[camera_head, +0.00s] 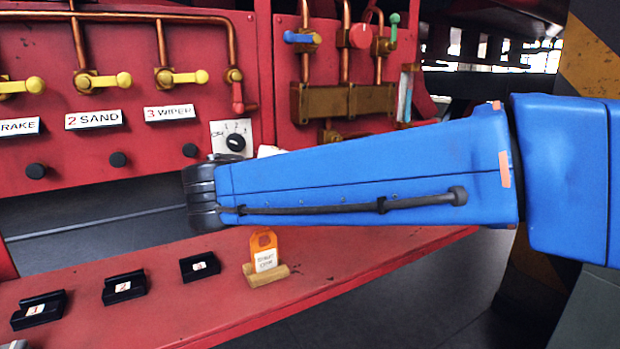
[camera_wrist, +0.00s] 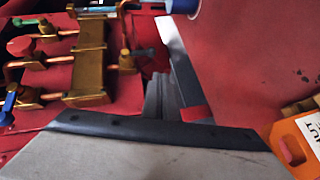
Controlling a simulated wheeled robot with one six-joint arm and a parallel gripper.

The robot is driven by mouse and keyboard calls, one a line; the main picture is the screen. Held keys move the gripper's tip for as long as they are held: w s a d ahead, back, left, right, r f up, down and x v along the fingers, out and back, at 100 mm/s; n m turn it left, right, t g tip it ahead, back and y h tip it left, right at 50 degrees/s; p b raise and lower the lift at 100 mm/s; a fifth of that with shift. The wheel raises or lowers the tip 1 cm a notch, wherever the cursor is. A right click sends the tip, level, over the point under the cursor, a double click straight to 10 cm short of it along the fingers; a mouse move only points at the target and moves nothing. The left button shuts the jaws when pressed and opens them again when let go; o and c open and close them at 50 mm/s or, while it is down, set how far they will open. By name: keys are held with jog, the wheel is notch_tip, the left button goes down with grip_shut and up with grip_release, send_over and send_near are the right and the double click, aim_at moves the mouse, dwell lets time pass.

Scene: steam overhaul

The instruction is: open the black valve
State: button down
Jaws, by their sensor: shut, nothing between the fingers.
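My gripper (camera_wrist: 162,80) is shut and empty. Its narrow grey fingers show in the middle of the wrist view, just beyond the dark-edged grey body. They appear close to the dark handle, but I cannot tell whether they touch it. My arm hides the gripper in the camera_head view.
The brass manifold (camera_head: 345,101) carries valves with blue (camera_head: 298,38), red (camera_head: 360,36) and green (camera_head: 394,27) handles. Yellow-handled valves line the left panel. An orange tag (camera_head: 263,241) stands in a wooden holder on the red bench (camera_head: 190,290), beside several black holders.

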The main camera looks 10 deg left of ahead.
jog(key=shift+v, duration=1.4)
jog(key=s+d+f+m+g, duration=0.15)
jog(key=d+f, duration=0.25)
jog(key=d, duration=0.6)
jog(key=s+d+f+m+g, duration=0.1)
jog(key=d+f+m+g, duration=0.2)
jog(key=d, duration=0.6)
jog(key=s+d+f+g, duration=0.1)
jog(key=d+f+g, duration=0.3)
jog(key=d, duration=0.6)
jog(key=s+d+f+m+y, duration=0.2)
jog(key=s+d+f+m, duration=0.2)
jog(key=s+f, duration=0.3)
jog(key=s+d+f+m+g+y, duration=0.1)
jog(key=s+d+f+m+y, duration=0.2)
jog(key=s+d+f, duration=0.3)
jog(key=s+f+m, duration=0.1)
jog(key=s, duration=0.4)
jog(key=shift+s+d+f, duration=0.15)
jog(key=shift+d+f, duration=0.15)
jog(key=shift+d, duration=0.05)
